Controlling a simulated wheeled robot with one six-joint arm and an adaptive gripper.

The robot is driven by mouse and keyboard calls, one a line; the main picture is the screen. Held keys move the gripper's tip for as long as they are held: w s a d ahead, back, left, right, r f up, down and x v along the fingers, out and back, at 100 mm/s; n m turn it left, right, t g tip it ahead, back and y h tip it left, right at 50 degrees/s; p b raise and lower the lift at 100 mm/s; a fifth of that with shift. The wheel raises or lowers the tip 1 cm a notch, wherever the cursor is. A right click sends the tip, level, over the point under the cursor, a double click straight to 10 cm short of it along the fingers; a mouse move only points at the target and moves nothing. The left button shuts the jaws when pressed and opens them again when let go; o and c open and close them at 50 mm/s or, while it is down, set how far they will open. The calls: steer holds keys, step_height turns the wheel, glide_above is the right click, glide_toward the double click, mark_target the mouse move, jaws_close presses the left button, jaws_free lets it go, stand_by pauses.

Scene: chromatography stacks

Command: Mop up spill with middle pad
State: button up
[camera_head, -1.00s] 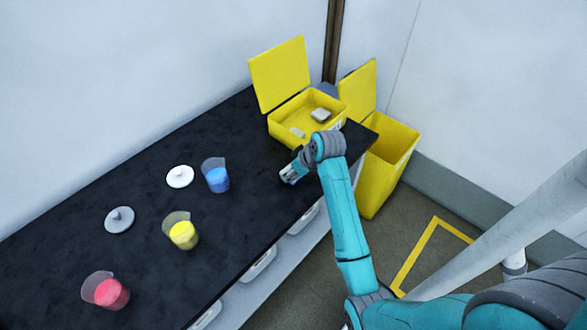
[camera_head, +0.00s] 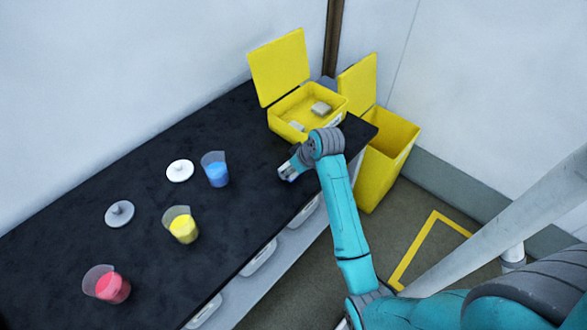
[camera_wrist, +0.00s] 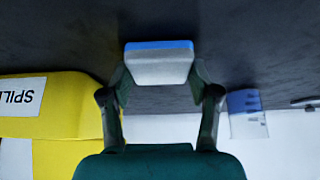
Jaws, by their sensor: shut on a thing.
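My gripper (camera_head: 287,173) is low at the right part of the black bench, in front of the yellow box. In the wrist view my gripper (camera_wrist: 160,85) is shut on a pale grey pad (camera_wrist: 160,68) with a blue strip along the side facing the bench. I cannot tell whether the pad touches the bench. Two pale pads, one further back (camera_head: 321,108) and one nearer the front (camera_head: 298,125), lie in the open yellow box (camera_head: 284,130), with a gap between them. No spill shows; my gripper and the pad may hide it.
An open yellow bin (camera_head: 385,165) stands beyond the bench's right end.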

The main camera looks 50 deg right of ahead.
mark_target(285, 165)
steer(key=shift+w, duration=1.65)
steer(key=shift+s, duration=0.2)
steer(key=shift+s, duration=0.85)
steer(key=shift+r, duration=0.1)
steer(key=shift+r, duration=3.45)
